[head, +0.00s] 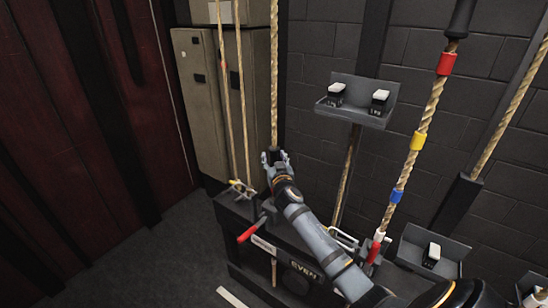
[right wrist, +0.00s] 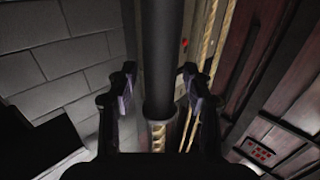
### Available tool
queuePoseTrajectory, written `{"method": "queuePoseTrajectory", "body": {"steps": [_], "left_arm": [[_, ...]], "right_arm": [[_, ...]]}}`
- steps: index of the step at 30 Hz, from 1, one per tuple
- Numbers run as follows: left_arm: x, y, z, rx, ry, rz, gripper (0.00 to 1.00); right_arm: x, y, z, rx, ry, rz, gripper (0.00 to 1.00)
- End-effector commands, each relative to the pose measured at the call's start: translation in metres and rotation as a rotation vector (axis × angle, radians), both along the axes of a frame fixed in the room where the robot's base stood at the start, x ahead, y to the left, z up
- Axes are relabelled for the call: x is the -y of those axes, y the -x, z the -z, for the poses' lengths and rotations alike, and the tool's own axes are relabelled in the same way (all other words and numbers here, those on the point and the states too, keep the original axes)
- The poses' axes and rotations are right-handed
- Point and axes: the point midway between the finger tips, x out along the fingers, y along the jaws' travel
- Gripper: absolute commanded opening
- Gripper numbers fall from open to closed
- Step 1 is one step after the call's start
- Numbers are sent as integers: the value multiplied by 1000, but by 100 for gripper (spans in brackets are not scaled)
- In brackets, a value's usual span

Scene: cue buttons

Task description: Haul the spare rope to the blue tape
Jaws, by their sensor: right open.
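My right gripper (head: 276,157) is open, at a tan rope (head: 274,75) that hangs in front of the wall. In the right wrist view, a dark sleeve (right wrist: 159,60) stands upright between the spread fingers, with a bit of rope (right wrist: 158,132) below it. I cannot tell whether the fingers touch it. To the right, another rope (head: 430,105) carries red tape (head: 446,64), yellow tape (head: 418,140) and blue tape (head: 397,196). I cannot tell from a label which rope is the spare. My left gripper is not in view.
A grey shelf (head: 356,119) with two black-and-white switch boxes is on the wall. A black bench with red handles (head: 248,233) stands below. More boxes (head: 431,255) are at lower right. Beige cabinets (head: 196,90) and dark red curtains (head: 60,110) are left. Grey floor (head: 130,270) is clear.

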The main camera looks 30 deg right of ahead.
Motion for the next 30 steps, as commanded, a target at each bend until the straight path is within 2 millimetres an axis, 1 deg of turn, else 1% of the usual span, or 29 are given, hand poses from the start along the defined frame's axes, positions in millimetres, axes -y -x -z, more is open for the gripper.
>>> {"method": "queuePoseTrajectory", "body": {"steps": [5, 16, 26, 29, 30], "left_arm": [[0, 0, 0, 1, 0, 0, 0], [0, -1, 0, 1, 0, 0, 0], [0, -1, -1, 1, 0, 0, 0], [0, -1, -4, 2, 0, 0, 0], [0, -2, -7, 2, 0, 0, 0]], "right_arm": [[0, 0, 0, 0, 0, 0, 51], [0, 0, 0, 0, -1, 0, 1], [0, 0, -1, 0, -1, 0, 0], [0, -4, -9, 3, -3, -1, 0], [0, -7, -14, 4, -2, -1, 0]]}}
